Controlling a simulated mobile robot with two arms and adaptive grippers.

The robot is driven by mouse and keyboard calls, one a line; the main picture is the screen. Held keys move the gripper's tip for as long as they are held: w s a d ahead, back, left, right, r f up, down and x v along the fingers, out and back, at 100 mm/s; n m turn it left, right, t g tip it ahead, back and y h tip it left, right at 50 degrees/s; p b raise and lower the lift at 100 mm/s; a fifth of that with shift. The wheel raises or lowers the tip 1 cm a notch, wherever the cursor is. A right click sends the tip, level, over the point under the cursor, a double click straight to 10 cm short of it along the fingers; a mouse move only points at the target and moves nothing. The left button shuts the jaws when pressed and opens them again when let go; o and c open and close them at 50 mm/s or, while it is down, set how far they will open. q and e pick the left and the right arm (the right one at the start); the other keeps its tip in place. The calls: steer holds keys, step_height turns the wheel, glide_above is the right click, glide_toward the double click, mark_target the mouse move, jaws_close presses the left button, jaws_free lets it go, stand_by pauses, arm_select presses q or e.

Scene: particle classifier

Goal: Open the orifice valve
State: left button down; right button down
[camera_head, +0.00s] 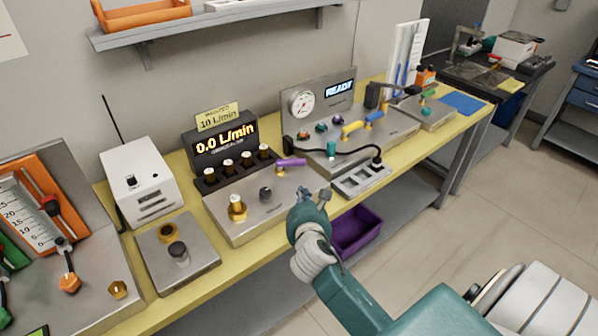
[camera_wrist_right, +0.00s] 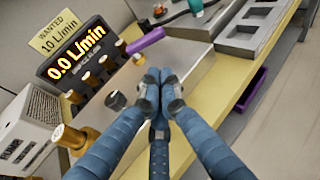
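The flow unit (camera_head: 262,215) is a grey metal box on the yellow bench. Its display (camera_head: 224,142) reads 0.0 L/min, and a yellow tag (camera_head: 217,117) above it says 10 L/min wanted. A purple lever handle (camera_head: 291,162) is at its right end; it also shows in the wrist view (camera_wrist_right: 145,41). A black knob (camera_head: 265,193) and a brass fitting (camera_head: 237,207) are on its front. I cannot tell which part is the orifice valve. My right gripper (camera_wrist_right: 161,87) has its fingertips together, with nothing visible between them, near the unit's front right edge. My left gripper is out of view.
A grey panel reading READY (camera_head: 325,97) and a grey slotted tray (camera_head: 362,180) are to the right. A white box (camera_head: 140,178) stands left. A purple bin (camera_head: 356,229) is below the bench edge.

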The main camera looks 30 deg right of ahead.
mark_target(301, 180)
steer(key=x, duration=0.8)
steer(key=r+x, duration=0.1)
steer(key=x, duration=0.4)
steer(key=shift+w, duration=0.15)
steer(key=shift+r+p, duration=0.1)
steer(key=shift+p, duration=0.2)
steer(key=shift+d+r+y+p, duration=0.1)
steer(key=shift+d+y+p, duration=0.15)
steer(key=shift+p, duration=0.25)
steer(key=shift+n+t, duration=0.3)
steer(key=shift+d+y+p, duration=0.1)
steer(key=shift+y+p, duration=0.15)
steer(key=shift+p, duration=0.05)
